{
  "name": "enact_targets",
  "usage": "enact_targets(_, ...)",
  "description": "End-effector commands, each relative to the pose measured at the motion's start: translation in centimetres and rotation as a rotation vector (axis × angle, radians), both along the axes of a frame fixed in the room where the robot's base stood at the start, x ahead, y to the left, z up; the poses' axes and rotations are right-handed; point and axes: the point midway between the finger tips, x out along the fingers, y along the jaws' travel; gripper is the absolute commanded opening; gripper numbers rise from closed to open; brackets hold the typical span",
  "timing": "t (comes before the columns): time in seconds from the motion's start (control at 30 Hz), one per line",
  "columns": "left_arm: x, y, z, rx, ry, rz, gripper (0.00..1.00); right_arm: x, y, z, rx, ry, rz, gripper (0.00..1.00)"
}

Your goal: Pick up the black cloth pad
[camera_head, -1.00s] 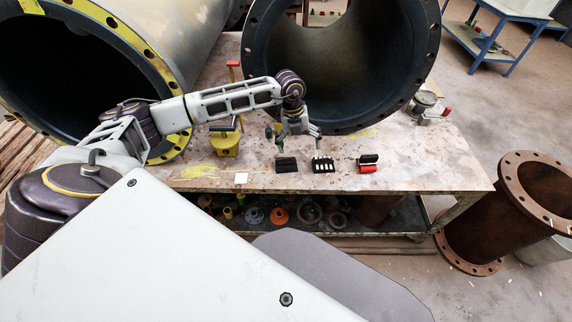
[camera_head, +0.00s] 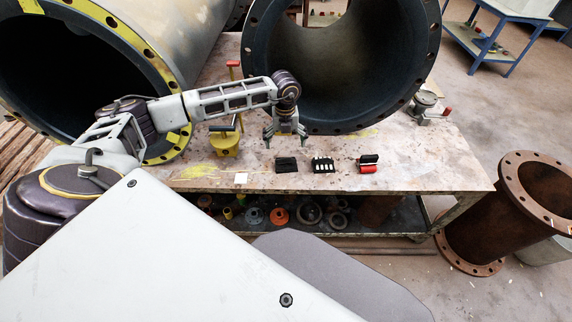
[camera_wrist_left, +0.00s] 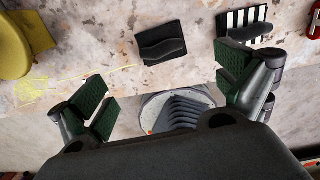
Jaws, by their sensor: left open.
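The black pad (camera_head: 286,164) lies flat near the front edge of the table, at the left end of a row of three small items. It also shows in the left wrist view (camera_wrist_left: 161,43), upper middle, with a raised curved black ridge on it. My left gripper (camera_head: 286,142) is open and empty, pointing down just behind the pad in the head view. In the left wrist view its green-padded fingers (camera_wrist_left: 166,88) stand wide apart, and the pad lies beyond them, touching neither. My right gripper is not in view.
A black-and-white striped item (camera_head: 322,164) lies right of the pad, and a black and red item (camera_head: 368,163) farther right. A yellow object (camera_head: 224,143) stands to the left. A large lined pipe (camera_head: 335,128) rises behind the gripper. The tabletop (camera_head: 420,170) is clear at front right.

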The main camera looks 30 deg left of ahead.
Motion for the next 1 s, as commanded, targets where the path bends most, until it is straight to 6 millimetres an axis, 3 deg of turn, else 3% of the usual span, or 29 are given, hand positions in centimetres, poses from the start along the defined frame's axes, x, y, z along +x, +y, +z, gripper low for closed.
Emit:
enact_targets(0.4, 0.0, -0.1, -5.3, -0.001, 0.002, 0.0, 1.0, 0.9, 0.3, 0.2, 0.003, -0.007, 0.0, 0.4)
enact_targets(1.0, 0.0, -0.1, -6.4, -0.001, 0.002, -0.001, 1.0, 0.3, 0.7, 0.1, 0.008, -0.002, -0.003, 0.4)
